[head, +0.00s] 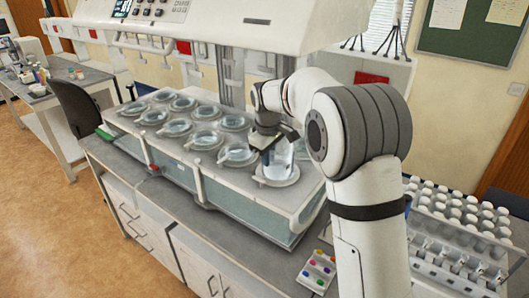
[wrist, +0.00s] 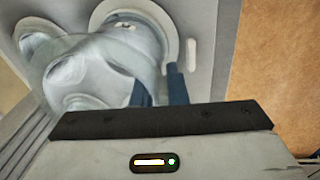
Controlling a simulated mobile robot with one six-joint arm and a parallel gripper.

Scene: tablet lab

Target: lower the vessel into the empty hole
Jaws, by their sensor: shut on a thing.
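A clear glass vessel (head: 281,163) is held by my gripper (head: 268,146) at the near right corner of the bath unit. It stands roughly upright over a pale ring (head: 277,181). I cannot tell whether its bottom is inside the ring's hole or just above it. In the wrist view the vessel (wrist: 85,80) is large and blurred, on the left of the dark blue fingers (wrist: 160,88). My gripper is shut on the vessel near its rim. A pale ring (wrist: 170,20) shows behind it; the vessel hides part of it.
Several other glass vessels (head: 206,140) sit in holes across the bath unit's top (head: 128,117). The machine's overhanging head (head: 200,25) is above and behind. A rack of white-capped bottles (head: 455,225) is at right. A small tray of coloured pieces (head: 318,270) lies in front.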

